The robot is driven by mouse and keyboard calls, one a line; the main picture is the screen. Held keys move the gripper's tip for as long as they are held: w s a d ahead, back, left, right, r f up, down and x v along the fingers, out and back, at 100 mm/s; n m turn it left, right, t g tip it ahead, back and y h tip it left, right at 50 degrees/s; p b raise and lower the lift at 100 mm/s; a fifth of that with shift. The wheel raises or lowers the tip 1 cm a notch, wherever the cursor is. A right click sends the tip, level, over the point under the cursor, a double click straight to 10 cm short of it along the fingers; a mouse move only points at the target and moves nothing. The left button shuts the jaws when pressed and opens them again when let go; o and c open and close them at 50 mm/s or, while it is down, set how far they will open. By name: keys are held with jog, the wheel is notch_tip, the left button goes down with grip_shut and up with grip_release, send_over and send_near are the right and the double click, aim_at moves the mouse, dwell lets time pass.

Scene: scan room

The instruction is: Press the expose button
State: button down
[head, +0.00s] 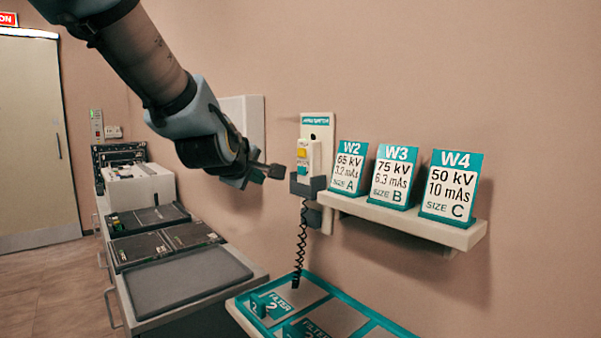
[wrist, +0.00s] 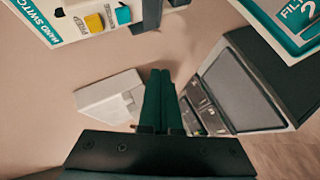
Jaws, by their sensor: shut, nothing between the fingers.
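The hand switch (head: 314,155) hangs in a dark holder on a wall plate, with a yellow button (head: 302,152) above a teal button (head: 302,170).
A shelf (head: 440,232) with W2, W3 and W4 cards stands right of the switch. A coiled cord (head: 298,245) hangs below it, above a teal-edged filter tray (head: 240,303). A counter with a grey tray (head: 185,278) is at lower left. A white panel (head: 255,118) is on the wall.

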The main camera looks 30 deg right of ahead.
jog(key=shift+d, duration=0.15)
jog(key=p, duration=0.5)
send_near(298, 174)
jog(key=w+f, duration=0.3)
jog(key=w, duration=0.1)
jog(key=shift+w+d+r+p, duration=0.15)
jog(key=shift+d+p, duration=0.2)
jog(key=shift+d, duration=0.65)
jog(key=shift+d, duration=0.15)
dwell(0.5)
jog(key=shift+d, duration=0.25)
jog(key=shift+w+d, duration=0.1)
jog(key=shift+d, duration=0.3)
dwell(0.7)
jog(key=shift+a, duration=0.1)
jog(key=shift+a+b, duration=0.5)
jog(key=shift+a, duration=0.25)
